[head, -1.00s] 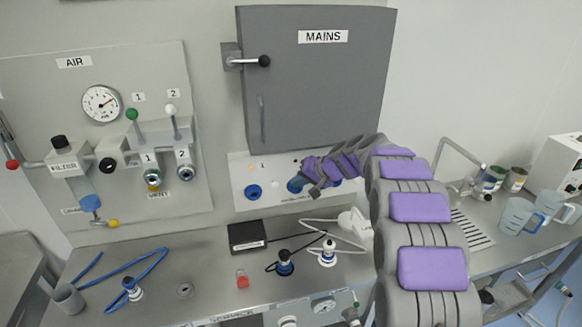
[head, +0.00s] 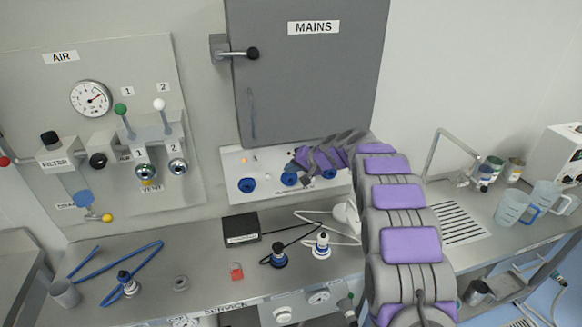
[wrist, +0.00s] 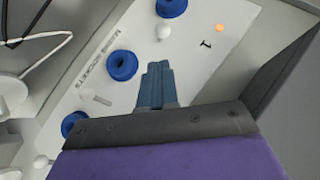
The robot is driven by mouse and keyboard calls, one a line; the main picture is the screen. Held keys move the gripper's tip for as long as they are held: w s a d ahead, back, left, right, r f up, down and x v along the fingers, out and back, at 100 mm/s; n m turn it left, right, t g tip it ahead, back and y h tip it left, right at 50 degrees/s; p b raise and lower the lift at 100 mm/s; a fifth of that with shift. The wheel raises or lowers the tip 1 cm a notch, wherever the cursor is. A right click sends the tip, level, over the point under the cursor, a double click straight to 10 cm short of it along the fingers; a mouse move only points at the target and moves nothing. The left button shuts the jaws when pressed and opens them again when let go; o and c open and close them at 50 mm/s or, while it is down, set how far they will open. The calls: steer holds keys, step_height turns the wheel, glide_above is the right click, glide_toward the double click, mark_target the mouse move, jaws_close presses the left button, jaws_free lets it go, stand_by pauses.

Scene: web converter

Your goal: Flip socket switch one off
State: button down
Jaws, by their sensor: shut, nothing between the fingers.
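The socket panel (head: 234,168) is a pale strip below the MAINS cabinet, with three blue sockets. In the wrist view, a black "1" (wrist: 206,44) and a lit orange lamp (wrist: 219,28) sit near a white-knobbed switch (wrist: 163,32), which I take as socket switch one. It lies by the first blue socket (wrist: 172,7). The second socket (wrist: 122,66) is left of my fingers. My gripper (wrist: 157,66) is shut and empty, its tips below switch one in that view and seemingly apart from it. In the head view my gripper (head: 297,156) is in front of the panel, above the second socket (head: 289,179).
The grey MAINS cabinet (head: 310,80) with a black-knobbed handle stands directly above the panel. The AIR panel (head: 100,130) is at left. The bench below holds a black box (head: 241,228), cabled plugs (head: 279,256) and a red piece (head: 236,271). Jugs (head: 512,208) stand at right.

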mark_target(268, 177)
steer(key=x, duration=0.6)
steer(key=shift+a, duration=0.3)
steer(key=shift+a+f, duration=0.1)
